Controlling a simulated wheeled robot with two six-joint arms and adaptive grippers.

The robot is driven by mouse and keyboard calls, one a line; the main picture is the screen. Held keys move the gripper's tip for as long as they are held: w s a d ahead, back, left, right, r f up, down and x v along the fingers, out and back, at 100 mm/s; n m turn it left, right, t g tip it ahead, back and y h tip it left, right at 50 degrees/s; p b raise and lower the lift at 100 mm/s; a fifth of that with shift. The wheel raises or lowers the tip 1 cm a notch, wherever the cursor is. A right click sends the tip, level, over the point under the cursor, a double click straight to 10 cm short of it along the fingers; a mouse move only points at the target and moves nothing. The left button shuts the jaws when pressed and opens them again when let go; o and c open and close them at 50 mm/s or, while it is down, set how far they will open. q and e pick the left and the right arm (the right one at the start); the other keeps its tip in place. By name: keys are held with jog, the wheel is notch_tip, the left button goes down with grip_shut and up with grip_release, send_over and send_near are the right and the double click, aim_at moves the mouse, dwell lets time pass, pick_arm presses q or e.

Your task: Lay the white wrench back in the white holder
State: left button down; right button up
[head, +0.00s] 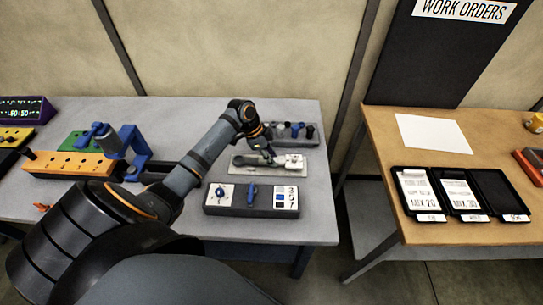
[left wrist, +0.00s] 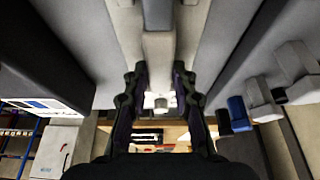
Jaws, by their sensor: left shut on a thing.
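The white wrench (head: 292,162) is over the pale, flat holder (head: 302,173) on the grey bench, its head towards the right. My left gripper (head: 268,154) comes down from above and is shut on the wrench's handle. In the left wrist view the gripper fingers (left wrist: 160,88) stand on both sides of the light wrench handle (left wrist: 158,50), with its white head below. I cannot tell whether the wrench touches the holder or hangs just above it. The gripper and arm hide part of the handle. My right gripper is not in view.
A dark box with a blue switch (head: 250,198) sits in front of the holder. A grey rack with blue and dark pieces (head: 292,132) stands behind it. An orange block (head: 68,164) and a blue clamp (head: 135,150) are left. A wooden table with black trays (head: 462,216) stands right.

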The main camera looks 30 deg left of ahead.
pick_arm(q)
jog(key=shift+f, duration=0.1)
jog(key=shift+f, duration=0.45)
jog(key=c, duration=1)
grip_release()
jog(key=v, duration=1.2)
jog(key=shift+d, duration=0.1)
